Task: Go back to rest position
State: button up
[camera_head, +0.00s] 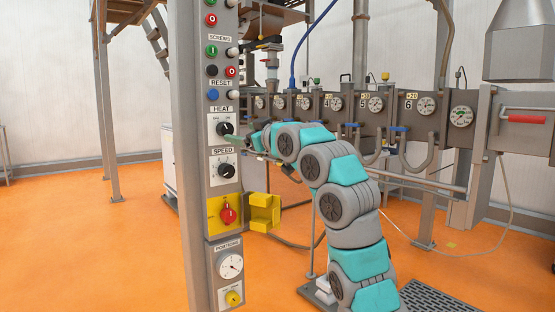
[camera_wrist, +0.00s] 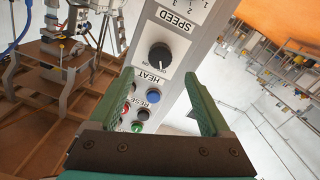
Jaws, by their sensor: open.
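My gripper (camera_wrist: 158,92) is open and empty in the wrist view, its two green fingers spread wide with the control panel between and beyond them. The black heat knob (camera_wrist: 160,57) lies ahead of the fingers, apart from them, and the picture there is upside down. In the head view my arm bends up from the lower right. My gripper (camera_head: 246,141) is just right of the grey control column (camera_head: 197,190), near the heat knob (camera_head: 225,128). Its fingertips are small and hard to make out there. The speed knob (camera_head: 227,170) is below.
A yellow bracket (camera_head: 263,212) sticks out from the column beside a red switch (camera_head: 228,214). A row of grey machine barrels with gauges (camera_head: 375,103) and hoses stands behind my arm. Open orange floor (camera_head: 110,255) lies to the left.

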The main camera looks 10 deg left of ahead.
jog(key=w+d+f+m+h, duration=0.5)
jog(key=w+d+f+h, duration=0.4)
jog(key=d, duration=0.2)
jog(key=s+d+f+m+g+h, duration=0.25)
jog(key=s+d+f, duration=0.25)
jog(key=d, duration=0.5)
jog(key=s+d+f+m+g+h, duration=0.2)
jog(key=s+d+f+m, duration=0.15)
jog(key=s+d, duration=0.4)
jog(key=s+d+f+m+g, duration=0.1)
jog(key=s+d+f+g, duration=0.1)
jog(key=s+d+f, duration=0.45)
jog(key=s+d+f+m+g, duration=0.1)
jog(key=s+d+f+g, duration=0.2)
jog(key=s, duration=0.6)
jog(key=s+f+g, duration=0.1)
jog(key=s+f, duration=0.4)
jog(key=s, duration=0.5)
jog(key=s+d+f+g, duration=0.1)
jog(key=s+f, duration=0.4)
jog(key=s, duration=0.5)
jog(key=s+f+g, duration=0.2)
jog(key=s+f, duration=0.4)
jog(key=s, duration=0.5)
jog(key=shift+d+m+p, duration=0.2)
jog(key=shift+m+p, duration=0.2)
jog(key=shift+p, duration=0.05)
